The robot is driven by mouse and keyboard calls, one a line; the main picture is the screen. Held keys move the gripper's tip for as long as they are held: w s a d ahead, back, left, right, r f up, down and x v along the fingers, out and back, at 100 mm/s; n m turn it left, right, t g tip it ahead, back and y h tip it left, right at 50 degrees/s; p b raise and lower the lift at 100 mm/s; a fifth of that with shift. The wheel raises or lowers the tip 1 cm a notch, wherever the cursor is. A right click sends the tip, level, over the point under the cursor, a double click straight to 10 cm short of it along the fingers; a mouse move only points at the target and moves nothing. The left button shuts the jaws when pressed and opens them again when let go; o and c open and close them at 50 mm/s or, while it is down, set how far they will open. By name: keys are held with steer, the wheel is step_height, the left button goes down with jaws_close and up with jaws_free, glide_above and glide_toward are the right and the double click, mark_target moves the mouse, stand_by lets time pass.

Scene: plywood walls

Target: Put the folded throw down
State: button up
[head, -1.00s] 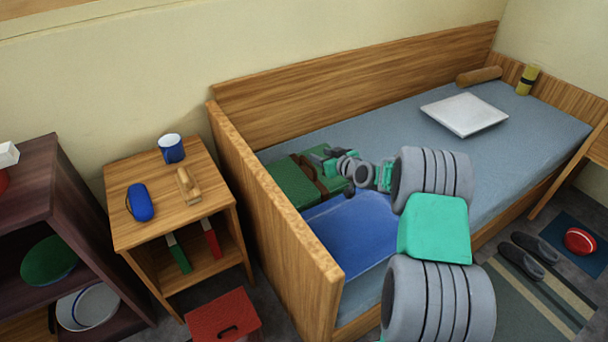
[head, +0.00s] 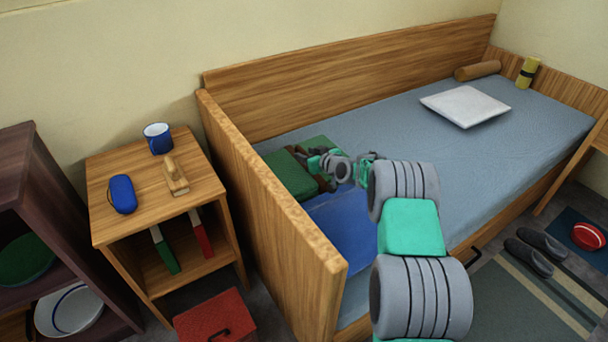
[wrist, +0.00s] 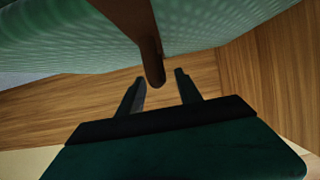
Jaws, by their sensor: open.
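The folded throw (head: 288,178) is green with a brown band. It lies on the bed near the left end board, beside a flat blue area. My gripper (head: 314,160) is over the brown band, and my arm partly hides the throw. In the wrist view my gripper (wrist: 158,86) is open, and the brown band (wrist: 150,55) ends between or just beyond its two fingertips. I cannot tell whether they touch it. The throw's green ribbed cloth (wrist: 60,35) fills the top of that view.
The blue area (head: 345,225) lies in front of the throw. A white cushion (head: 465,106), a wooden roll (head: 478,71) and a yellow cylinder (head: 527,72) are at the bed's far end. The bed's wooden end board (head: 265,215) stands close left. The mid-bed is clear.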

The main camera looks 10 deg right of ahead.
steer(key=shift+w, duration=0.2)
jaws_close()
stand_by(0.3)
stand_by(0.9)
